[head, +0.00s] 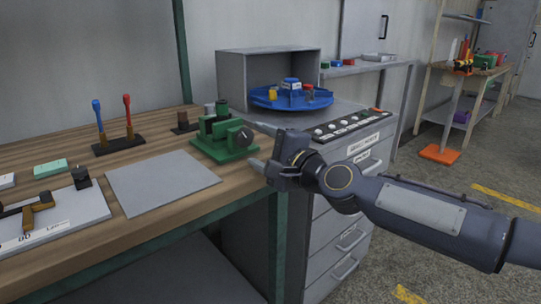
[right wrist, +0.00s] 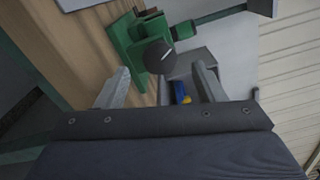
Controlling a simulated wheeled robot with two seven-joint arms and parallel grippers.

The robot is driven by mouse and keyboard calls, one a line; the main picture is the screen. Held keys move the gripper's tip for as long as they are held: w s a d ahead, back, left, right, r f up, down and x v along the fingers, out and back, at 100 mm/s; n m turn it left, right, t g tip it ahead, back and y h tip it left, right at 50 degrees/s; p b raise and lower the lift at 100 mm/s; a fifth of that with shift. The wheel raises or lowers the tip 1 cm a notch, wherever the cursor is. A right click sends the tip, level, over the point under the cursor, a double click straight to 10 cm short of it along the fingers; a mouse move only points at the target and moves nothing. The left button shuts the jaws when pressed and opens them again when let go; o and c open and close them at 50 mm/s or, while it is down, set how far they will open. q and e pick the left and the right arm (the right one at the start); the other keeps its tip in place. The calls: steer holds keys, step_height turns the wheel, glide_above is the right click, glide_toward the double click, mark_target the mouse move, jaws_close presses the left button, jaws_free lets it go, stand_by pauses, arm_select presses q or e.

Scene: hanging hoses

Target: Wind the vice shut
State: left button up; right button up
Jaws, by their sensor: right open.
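The green vice (head: 222,143) stands on the wooden bench near its right end, and a dark round knob (head: 240,137) faces my right gripper. My right gripper (head: 259,147) is open and empty, just right of the knob, with its fingers pointing at it. In the right wrist view the vice (right wrist: 124,40) is at the top, and its knob (right wrist: 160,57) lies beyond the fingertips, roughly between them in the picture. It looks apart from the fingers. I cannot tell how wide the vice jaws stand. My left gripper is not in view.
A grey plate (head: 162,182) lies on the bench left of the vice. A stand with blue and red handled tools (head: 118,143) is behind it. A grey drawer cabinet (head: 345,190) with a blue round tray (head: 270,101) stands right of the bench, behind my arm.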

steer(key=shift+b+v, duration=0.65)
steer(key=shift+v, duration=1.35)
steer(key=shift+f, duration=0.1)
